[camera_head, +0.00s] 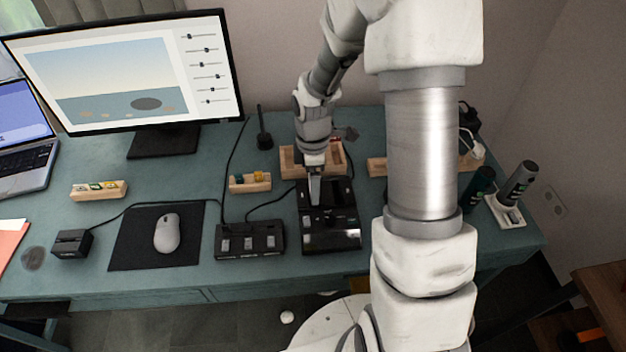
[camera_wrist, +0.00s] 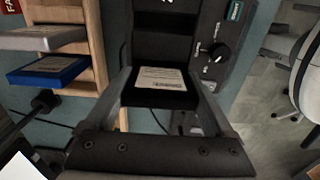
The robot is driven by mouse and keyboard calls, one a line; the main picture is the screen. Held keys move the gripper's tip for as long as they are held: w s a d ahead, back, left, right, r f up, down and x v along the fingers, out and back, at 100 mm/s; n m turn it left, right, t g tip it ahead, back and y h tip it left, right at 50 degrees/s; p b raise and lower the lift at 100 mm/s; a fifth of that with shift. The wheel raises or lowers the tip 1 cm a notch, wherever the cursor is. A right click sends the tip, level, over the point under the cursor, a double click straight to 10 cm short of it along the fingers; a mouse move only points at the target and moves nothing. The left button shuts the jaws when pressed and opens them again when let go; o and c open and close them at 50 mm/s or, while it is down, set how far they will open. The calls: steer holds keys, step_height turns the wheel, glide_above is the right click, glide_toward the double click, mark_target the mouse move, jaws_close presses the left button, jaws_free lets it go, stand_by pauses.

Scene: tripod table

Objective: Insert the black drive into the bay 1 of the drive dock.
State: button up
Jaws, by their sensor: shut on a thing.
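The black drive, with a pale printed label (camera_wrist: 160,80), sits between the two fingers of my gripper (camera_wrist: 162,88) in the wrist view. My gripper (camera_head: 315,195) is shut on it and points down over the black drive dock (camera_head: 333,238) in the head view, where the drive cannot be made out. The dock (camera_wrist: 225,75) also shows in the wrist view, with a dark knob and a teal label beside its bays. The drive is at the dock's dark bay area; how deep it sits in a bay, and in which one, I cannot tell.
A wooden rack (camera_wrist: 97,55) beside the dock holds a blue drive (camera_wrist: 48,73) and a grey drive (camera_wrist: 45,38). Left of the dock are a black three-slot device (camera_head: 250,240), a mouse (camera_head: 167,233) on a dark pad and cables. A monitor (camera_head: 130,70) stands at the back left.

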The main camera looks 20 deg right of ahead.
steer(key=shift+f+b, duration=0.6)
steer(key=shift+f, duration=0.25)
steer(key=o, duration=1.2)
steer(key=shift+o, duration=0.2)
steer(key=shift+r, duration=0.1)
